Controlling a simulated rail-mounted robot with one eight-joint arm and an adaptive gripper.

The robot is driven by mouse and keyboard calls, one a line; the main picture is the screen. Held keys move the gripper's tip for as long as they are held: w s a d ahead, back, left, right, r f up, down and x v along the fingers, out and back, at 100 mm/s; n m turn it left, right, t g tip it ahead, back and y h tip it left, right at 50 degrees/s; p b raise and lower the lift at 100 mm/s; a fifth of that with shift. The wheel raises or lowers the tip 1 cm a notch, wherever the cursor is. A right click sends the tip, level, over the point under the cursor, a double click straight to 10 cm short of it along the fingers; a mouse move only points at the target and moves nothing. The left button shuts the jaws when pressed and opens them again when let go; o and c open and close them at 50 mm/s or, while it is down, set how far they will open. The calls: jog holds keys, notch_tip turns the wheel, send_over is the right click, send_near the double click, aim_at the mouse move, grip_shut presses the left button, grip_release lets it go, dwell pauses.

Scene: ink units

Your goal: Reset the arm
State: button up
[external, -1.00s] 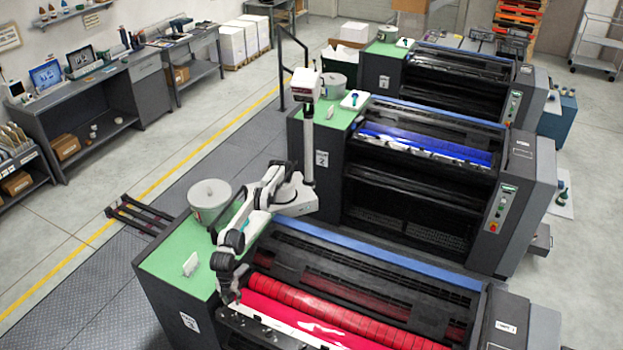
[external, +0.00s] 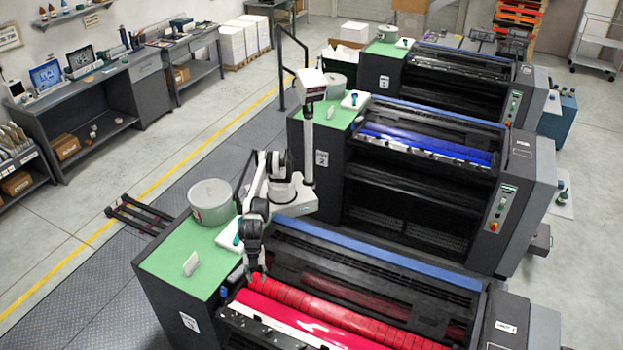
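My white and black arm stands on its column between the front and middle ink units and is folded up more tightly, its forearm hanging down over the front unit. My gripper (external: 254,277) points down near the left end of the red ink rollers (external: 330,305). It is too small and dark to tell whether it is open or shut, or whether it touches the rollers. A white tray with a teal-handled tool (external: 238,236) lies on the green top (external: 170,262) of the front unit, beside my arm.
A grey lidded pot (external: 210,203) and a small white card (external: 191,263) stand on the same green top. The middle unit with blue rollers (external: 430,145) is behind my column. The walkway (external: 80,290) on the left is open, with a black rack (external: 140,214) on the floor.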

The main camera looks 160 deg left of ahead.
jog(key=s+a+r+n+t, duration=0.1)
jog(key=s+a+r+t, duration=0.15)
jog(key=s+a, duration=0.8)
jog(key=s+a+r+n+t, duration=0.1)
jog(key=s+a+r, duration=0.2)
jog(key=s+a, duration=0.75)
jog(key=s+a+f+n+t, duration=0.1)
jog(key=s+a+f, duration=0.7)
jog(key=s, duration=0.3)
jog(key=s+a+f+n+t, duration=0.1)
jog(key=s+a+f, duration=0.7)
jog(key=s, duration=0.4)
jog(key=shift+a+f+y+b, duration=0.3)
jog(key=shift+a+f, duration=0.05)
jog(key=shift+f, duration=0.45)
